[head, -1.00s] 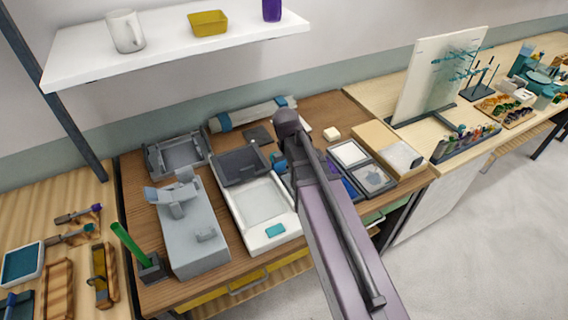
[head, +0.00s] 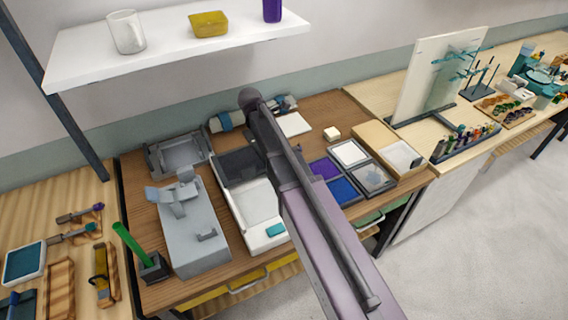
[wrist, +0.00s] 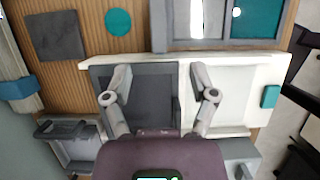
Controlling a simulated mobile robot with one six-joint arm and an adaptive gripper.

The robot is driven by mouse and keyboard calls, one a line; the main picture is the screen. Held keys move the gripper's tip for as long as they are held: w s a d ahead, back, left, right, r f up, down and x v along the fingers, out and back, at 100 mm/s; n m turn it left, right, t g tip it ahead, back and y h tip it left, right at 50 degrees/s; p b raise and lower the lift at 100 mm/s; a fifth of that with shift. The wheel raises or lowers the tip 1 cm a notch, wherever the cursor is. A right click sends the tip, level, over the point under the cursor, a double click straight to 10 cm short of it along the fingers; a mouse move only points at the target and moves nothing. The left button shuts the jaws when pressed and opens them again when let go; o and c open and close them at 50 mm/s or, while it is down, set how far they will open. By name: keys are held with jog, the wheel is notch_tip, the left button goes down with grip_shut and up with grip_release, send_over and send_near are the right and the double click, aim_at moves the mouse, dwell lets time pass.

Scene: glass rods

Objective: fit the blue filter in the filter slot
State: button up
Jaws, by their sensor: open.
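The blue filter (head: 342,188) lies flat in the near left compartment of a dark divided rack, right of my arm in the head view. In the wrist view, the compartment in that position (wrist: 257,18) looks teal at the top edge. My gripper (wrist: 160,82) is open and empty, above a white tray (wrist: 222,58) with a dark grey panel (wrist: 138,88) in one half. My arm hides the gripper in the head view. The white tray (head: 264,232) shows left of my arm there. I cannot tell for certain which recess is the filter slot.
A purple filter (head: 325,168), a white panel (head: 349,152) and a greyish panel (head: 374,177) share the rack. A grey machine (head: 193,235) stands left of the tray, beside a green rod (head: 128,240) in a holder. A shelf (head: 180,40) overhangs the back.

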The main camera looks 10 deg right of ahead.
jog(key=b+x, duration=0.8)
jog(key=shift+f, duration=0.3)
dwell(0.5)
dwell(0.4)
jog(key=shift+b+x, duration=2.4)
jog(key=shift+x, duration=0.2)
jog(key=shift+w, duration=0.15)
grip_shut()
